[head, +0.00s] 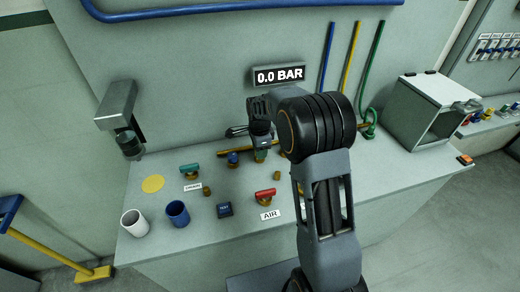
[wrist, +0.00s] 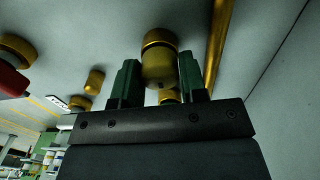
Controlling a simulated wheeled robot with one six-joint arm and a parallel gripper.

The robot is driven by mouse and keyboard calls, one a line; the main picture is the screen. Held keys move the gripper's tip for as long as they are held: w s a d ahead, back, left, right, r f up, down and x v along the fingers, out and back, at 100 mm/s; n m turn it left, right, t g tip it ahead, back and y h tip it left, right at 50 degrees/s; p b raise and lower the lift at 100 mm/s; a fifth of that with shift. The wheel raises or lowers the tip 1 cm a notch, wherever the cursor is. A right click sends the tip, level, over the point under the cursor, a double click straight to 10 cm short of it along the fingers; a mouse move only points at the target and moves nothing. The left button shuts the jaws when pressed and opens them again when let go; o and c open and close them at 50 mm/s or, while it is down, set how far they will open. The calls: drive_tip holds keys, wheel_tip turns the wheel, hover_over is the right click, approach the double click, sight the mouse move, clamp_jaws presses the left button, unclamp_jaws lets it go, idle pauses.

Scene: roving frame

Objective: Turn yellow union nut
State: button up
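The yellow union nut (wrist: 159,68) is a squat yellow cylinder with a brass collar, in the middle of the wrist view. My gripper (wrist: 160,72) has one green finger on each side of it, both flush against its sides with no clear gap. In the head view my gripper (head: 262,150) is low over the back of the bench, by the yellow pipe. There my arm and gripper largely hide the nut.
On the bench (head: 200,250) are a green-handled valve (head: 190,169), a red-handled valve (head: 265,194), a blue fitting (head: 233,159), and white (head: 134,222) and blue (head: 178,212) cups. A yellow pipe (wrist: 217,45) runs close beside my right finger. A grey box (head: 425,108) stands right. The display (head: 279,75) reads 0.0 BAR.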

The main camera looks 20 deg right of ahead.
drive_tip(key=o, duration=0.4)
drive_tip(key=shift+r, duration=0.1)
wheel_tip(320, 180, up, 14)
idle(0.6)
drive_tip(key=s+f+n+t, duration=0.3)
drive_tip(key=s+n, duration=1.4)
drive_tip(key=s, duration=0.6)
drive_tip(key=shift+n+t, duration=0.4)
